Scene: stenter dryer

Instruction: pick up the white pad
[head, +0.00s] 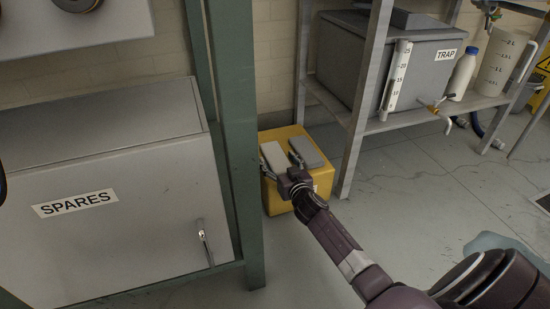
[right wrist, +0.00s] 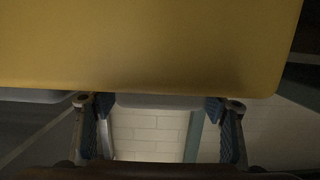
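The white pad (head: 273,156) lies on top of a yellow box (head: 279,204) that stands on the floor. My right gripper (head: 281,164) is at the pad's near end, with one finger on each side of it. In the right wrist view the fingers (right wrist: 160,112) are spread wide. A pale edge of the white pad (right wrist: 158,101) shows between their tips, below the yellow box (right wrist: 150,45). I cannot tell whether the fingers touch it. A darker grey pad (head: 307,152) lies to the right of the white one. My left gripper is not in view.
A green post (head: 237,150) and the grey SPARES cabinet (head: 120,215) stand left of the box. A metal rack (head: 355,120) with the TRAP tank (head: 425,65), a white bottle (head: 462,75) and a measuring jug (head: 500,62) stands to the right.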

